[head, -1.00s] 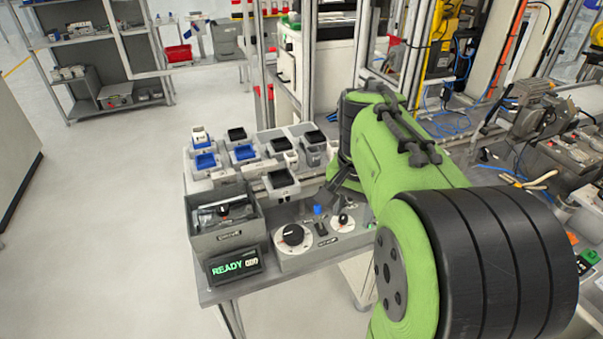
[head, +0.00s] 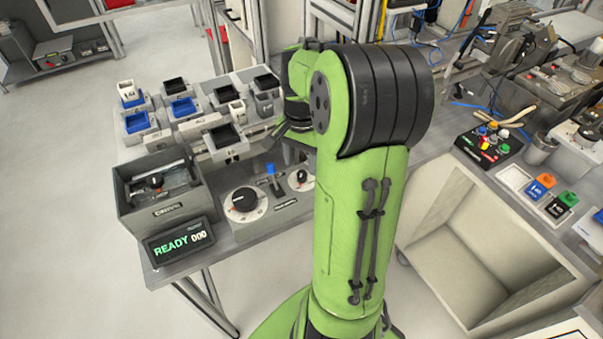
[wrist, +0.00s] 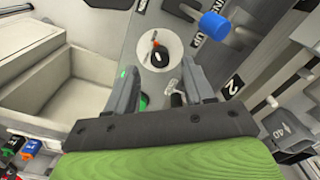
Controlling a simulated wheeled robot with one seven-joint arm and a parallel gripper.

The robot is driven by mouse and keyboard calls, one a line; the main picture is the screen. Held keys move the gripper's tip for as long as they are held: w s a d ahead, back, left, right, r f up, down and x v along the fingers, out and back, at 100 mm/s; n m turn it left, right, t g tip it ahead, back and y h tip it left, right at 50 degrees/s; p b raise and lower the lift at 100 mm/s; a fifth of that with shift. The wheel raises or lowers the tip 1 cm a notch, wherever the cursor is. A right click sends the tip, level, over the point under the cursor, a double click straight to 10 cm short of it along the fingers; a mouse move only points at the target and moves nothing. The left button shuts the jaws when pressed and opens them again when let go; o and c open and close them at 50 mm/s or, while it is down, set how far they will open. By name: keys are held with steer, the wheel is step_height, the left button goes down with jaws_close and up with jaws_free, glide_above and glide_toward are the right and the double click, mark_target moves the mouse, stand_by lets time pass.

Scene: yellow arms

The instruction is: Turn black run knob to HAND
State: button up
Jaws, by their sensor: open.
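A small black knob (head: 301,176) sits on a round white dial on the grey panel, right of a blue-topped lever (head: 271,170). In the wrist view, the small knob (wrist: 159,56) has a white mark, and the blue cap (wrist: 214,25) is to its upper right. A larger black knob (head: 243,199) sits on a bigger white dial to the left. The dial lettering is too small to read. My gripper (wrist: 158,76) is open and empty, its fingers either side of the line toward the small dial, apart from the knob. In the head view my arm hides most of it.
A display (head: 180,241) reads READY 000 at the bench's front left, below a grey box (head: 165,207). Several small bins stand behind the panel. A green part (wrist: 143,102) and a small metal toggle (wrist: 177,98) show between my fingers.

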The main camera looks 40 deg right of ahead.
mark_target(302, 173)
step_height(302, 173, down, 4)
steer(key=shift+r+b, duration=0.2)
steer(key=shift+b, duration=0.15)
steer(key=shift+c, duration=0.2)
jaws_close()
